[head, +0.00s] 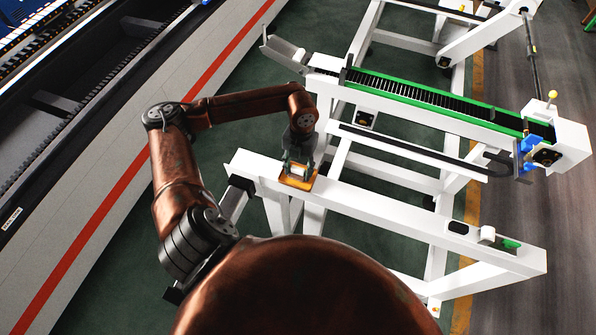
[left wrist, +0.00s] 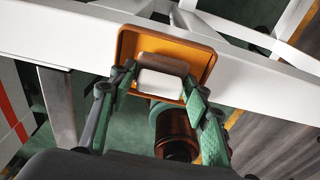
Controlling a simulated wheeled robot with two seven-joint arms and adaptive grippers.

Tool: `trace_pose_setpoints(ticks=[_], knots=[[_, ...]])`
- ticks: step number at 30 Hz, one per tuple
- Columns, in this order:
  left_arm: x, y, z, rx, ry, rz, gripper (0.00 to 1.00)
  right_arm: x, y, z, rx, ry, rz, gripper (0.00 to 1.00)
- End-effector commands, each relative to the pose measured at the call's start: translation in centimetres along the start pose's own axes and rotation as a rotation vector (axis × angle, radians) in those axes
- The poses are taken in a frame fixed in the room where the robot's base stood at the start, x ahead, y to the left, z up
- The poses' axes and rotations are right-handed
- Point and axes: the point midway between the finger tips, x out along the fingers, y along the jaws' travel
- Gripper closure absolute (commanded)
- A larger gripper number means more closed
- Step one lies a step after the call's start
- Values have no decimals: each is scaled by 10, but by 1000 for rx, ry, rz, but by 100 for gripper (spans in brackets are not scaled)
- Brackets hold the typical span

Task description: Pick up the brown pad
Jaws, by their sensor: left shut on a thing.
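The brown pad (head: 294,183) lies on the left end of the white rack beam (head: 390,215). In the left wrist view the brown pad (left wrist: 198,55) looks like a shallow orange-brown plate with a raised rim. A pale grey block (left wrist: 161,82), like a grip, stands up from its middle. My left gripper (head: 299,169) points down over the pad. In the left wrist view the fingers of my left gripper (left wrist: 160,77) are on both sides of the block, shut on it. I cannot tell whether the pad touches the beam. My right gripper is not in view.
A conveyor with green edges (head: 430,106) runs behind the beam. A white piece and a green piece (head: 510,244) are at the beam's right end. A long machine with a red stripe (head: 130,190) stands at left. Green floor (head: 120,270) shows between.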

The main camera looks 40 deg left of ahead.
Motion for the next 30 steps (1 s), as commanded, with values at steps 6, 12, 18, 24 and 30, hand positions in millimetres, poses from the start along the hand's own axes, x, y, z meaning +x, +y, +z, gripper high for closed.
trace_pose_setpoints(ticks=[6,12,18,24,30], knots=[[-21,0,-1,0,-5,-1,80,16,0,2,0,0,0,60],[-57,-20,13,2,-6,-4,80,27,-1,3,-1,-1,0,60],[-94,-44,30,3,-4,-5,80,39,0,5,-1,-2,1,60],[-114,-71,55,2,-2,-3,80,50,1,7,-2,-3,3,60],[-129,-91,72,1,-1,-1,80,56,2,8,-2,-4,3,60]])
